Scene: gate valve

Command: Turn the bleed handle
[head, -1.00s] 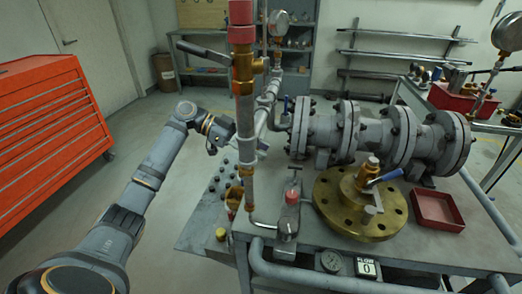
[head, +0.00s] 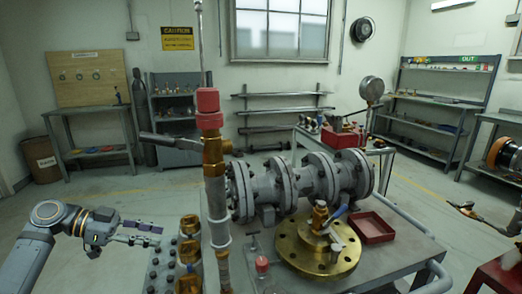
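A grey lever (head: 165,138) sticks out leftward from a brass valve on the upright pipe (head: 214,170), below a red cap (head: 208,100). I cannot tell which of these handles is the bleed handle. My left gripper (head: 157,235) is left of the pipe, apart from both handles. Its fingers look spread, with nothing between them.
Large grey flanged pipework (head: 300,183) lies across the bench behind the brass flange. A red tray (head: 371,228) sits right of it. Brass fittings (head: 189,253) and several dark studs stand between my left gripper and the pipe. The floor at left is clear.

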